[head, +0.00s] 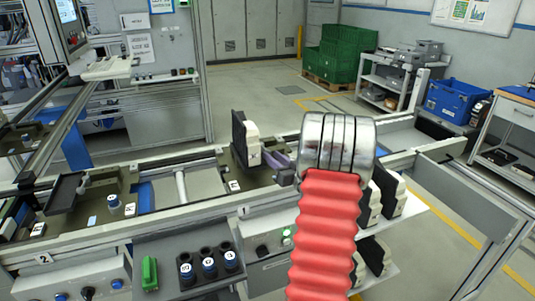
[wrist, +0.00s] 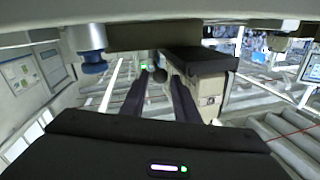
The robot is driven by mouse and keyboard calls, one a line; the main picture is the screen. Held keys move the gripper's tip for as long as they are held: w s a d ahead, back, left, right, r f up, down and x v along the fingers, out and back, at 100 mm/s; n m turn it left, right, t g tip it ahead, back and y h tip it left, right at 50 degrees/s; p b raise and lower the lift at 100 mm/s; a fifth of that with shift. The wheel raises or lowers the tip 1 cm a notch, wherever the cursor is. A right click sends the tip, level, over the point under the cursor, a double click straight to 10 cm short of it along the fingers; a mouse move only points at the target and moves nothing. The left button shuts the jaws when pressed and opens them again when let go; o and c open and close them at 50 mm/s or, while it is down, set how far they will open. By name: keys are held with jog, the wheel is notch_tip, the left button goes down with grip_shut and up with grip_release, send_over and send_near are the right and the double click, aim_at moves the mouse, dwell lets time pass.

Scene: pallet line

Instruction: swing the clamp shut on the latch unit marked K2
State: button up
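A tall unit with a black plate and a cream body (head: 246,140) stands upright on the pallet line in the head view. It also shows in the wrist view (wrist: 208,90), close beside my right finger. I cannot read a K2 mark on it. My gripper (wrist: 161,82) has its two dark fingers apart, with a visible gap between them. A small dark ball-shaped knob (wrist: 158,74) shows between or just beyond the fingertips; I cannot tell whether they touch it. In the head view my silver wrist and red sleeve hide most of the gripper and part of the line.
A dark tray (head: 66,192) sits on the line at the left. Blue-capped pieces (head: 208,266) and a green piece (head: 150,274) stand in a front holder. More black-and-cream blocks (head: 386,192) stand on a right-hand rack. Green crates (head: 336,54) are at the back.

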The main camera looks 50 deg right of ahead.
aim_at(263, 146)
jog(key=shift+x, duration=2.1)
grip_shut()
